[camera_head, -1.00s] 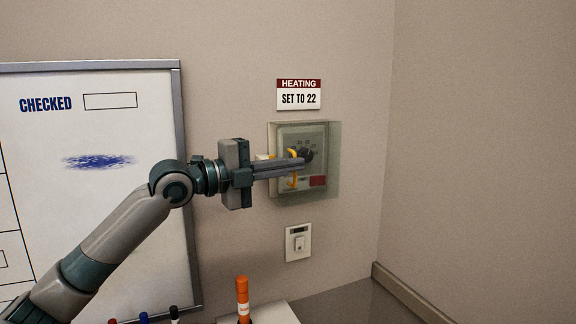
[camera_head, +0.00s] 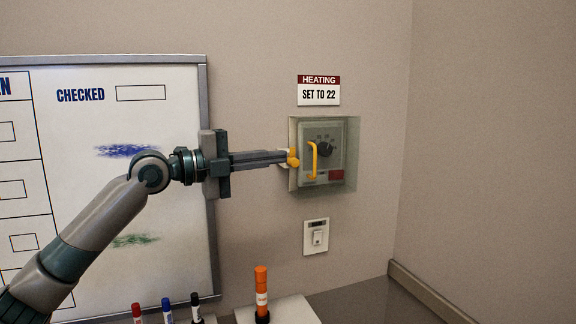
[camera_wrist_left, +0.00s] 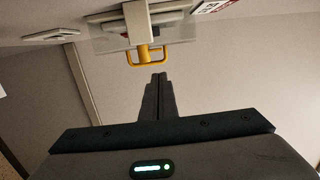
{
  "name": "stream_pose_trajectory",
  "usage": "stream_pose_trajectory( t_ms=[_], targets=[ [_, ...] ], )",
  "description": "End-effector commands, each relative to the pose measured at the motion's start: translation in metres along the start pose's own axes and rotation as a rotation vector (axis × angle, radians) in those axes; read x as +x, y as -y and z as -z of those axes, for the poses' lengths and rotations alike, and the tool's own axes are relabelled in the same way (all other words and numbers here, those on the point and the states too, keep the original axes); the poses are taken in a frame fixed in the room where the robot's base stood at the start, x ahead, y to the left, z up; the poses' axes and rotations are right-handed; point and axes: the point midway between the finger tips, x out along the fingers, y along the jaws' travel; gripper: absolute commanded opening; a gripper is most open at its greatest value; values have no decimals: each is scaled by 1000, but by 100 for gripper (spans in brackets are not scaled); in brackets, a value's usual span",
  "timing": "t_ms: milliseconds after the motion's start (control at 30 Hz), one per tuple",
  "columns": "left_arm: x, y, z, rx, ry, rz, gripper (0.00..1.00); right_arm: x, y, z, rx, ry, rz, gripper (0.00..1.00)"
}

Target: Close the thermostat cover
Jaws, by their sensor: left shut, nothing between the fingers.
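The thermostat (camera_head: 325,150) is on the wall, with a dark dial and a red patch. Its clear greenish cover (camera_head: 352,130) lies over the face and looks shut; any small gap is hard to tell. A yellow upright handle (camera_head: 313,161) stands out from the cover. In the left wrist view the yellow handle (camera_wrist_left: 147,54) and clear cover (camera_wrist_left: 183,30) show beyond my fingertips. My left gripper (camera_head: 286,157) is shut and empty, its fingertips at the cover's left edge, apart from the handle. A yellow and cream piece (camera_head: 293,159) shows at the tips. My right gripper is out of view.
A "SET TO 22" sign (camera_head: 319,91) is above the thermostat and a light switch (camera_head: 316,236) below. A whiteboard (camera_head: 175,85) is behind my left arm. The wall to the right is clear.

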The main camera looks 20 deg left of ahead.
Motion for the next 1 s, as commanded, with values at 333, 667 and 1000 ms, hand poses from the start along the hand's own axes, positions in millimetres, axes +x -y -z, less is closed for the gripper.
stream_pose_trajectory(
  t_ms=[333,667,1000],
  targets=[
    [-11,0,-8,-1,0,-1,0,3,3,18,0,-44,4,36],
    [-10,0,-8,-1,0,-1,0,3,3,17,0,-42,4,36],
    [4,-49,1,-66,-5,-62,0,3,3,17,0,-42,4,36]
  ],
)
